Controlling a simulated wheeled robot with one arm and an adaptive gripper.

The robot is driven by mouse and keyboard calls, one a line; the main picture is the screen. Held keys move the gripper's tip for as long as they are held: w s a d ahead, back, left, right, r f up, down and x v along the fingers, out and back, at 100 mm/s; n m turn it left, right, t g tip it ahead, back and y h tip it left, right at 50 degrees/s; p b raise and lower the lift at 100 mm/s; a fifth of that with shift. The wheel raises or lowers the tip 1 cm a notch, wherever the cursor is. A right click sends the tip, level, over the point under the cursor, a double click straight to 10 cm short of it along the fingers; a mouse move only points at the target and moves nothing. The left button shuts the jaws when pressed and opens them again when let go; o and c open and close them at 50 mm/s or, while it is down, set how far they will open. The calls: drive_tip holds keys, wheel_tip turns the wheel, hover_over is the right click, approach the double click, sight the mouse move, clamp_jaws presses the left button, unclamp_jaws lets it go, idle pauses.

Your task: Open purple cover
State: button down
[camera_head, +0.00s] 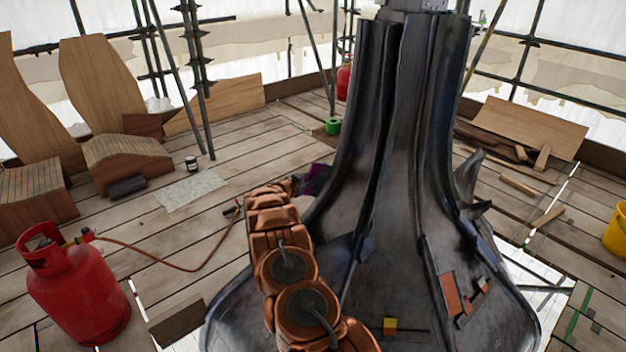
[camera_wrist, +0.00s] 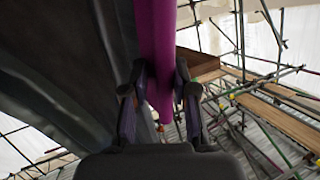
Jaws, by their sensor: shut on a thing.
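The purple cover shows in the head view as a small dark purple patch (camera_head: 318,178) against the left side of the dark metal spire (camera_head: 395,180). In the wrist view its visible part is a bright magenta upright bar (camera_wrist: 156,40). My gripper (camera_wrist: 159,88) has one finger on each side of this bar and is shut on it. In the head view my gripper (camera_head: 303,184) is small, at the far end of my orange-brown arm. The rest of the cover is hidden, so I cannot tell whether it is open.
A red gas bottle (camera_head: 78,285) with a hose (camera_head: 190,268) stands at the left. Curved wooden forms (camera_head: 100,85) stand behind it. A yellow bucket (camera_head: 616,230) is at the right edge. Scaffold poles (camera_head: 197,75) rise behind. Plank floor left of the spire is mostly free.

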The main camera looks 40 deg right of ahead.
drive_tip(key=shift+w+r, duration=0.15)
drive_tip(key=shift+r, duration=0.2)
drive_tip(key=c, duration=1.3)
unclamp_jaws()
drive_tip(key=shift+o, duration=0.9)
drive_tip(key=shift+d+f, duration=0.1)
drive_tip(key=shift+f, duration=0.1)
drive_tip(key=shift+v, duration=6)
drive_tip(key=shift+d, duration=0.1)
